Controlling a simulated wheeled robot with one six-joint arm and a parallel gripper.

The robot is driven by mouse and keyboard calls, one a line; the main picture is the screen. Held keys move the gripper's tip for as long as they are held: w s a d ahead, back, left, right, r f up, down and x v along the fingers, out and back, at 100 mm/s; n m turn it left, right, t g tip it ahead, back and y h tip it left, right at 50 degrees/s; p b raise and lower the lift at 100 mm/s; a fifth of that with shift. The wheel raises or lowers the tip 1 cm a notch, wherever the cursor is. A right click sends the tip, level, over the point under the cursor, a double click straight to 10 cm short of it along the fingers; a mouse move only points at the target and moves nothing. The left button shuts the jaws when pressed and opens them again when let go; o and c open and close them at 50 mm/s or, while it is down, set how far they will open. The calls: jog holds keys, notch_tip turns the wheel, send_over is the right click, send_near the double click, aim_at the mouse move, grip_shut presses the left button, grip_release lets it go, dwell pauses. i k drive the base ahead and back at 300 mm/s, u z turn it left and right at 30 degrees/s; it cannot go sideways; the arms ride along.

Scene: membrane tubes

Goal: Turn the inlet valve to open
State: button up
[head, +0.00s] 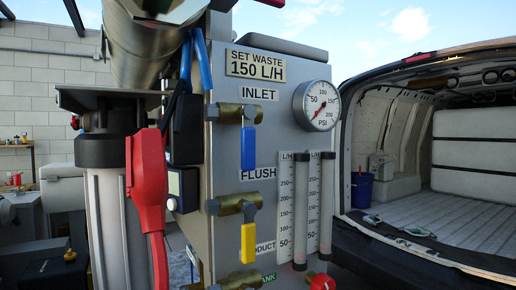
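The inlet valve has a brass body (236,114) on the grey panel (285,80), under the INLET label (258,95). Its blue lever (248,149) hangs straight down, at right angles to the level brass body. Nothing touches the lever. My gripper is not in view.
The flush valve (236,204) below has a yellow lever (248,243) pointing down. A pressure gauge (317,106) and two flow tubes (327,203) are at the right. A red connector (147,180) and filter housing (105,220) stand left. An open van (430,150) is behind.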

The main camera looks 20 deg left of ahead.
aim_at(248, 113)
jog(key=z, duration=1.3)
jog(key=k, duration=0.75)
jog(key=u, duration=1.35)
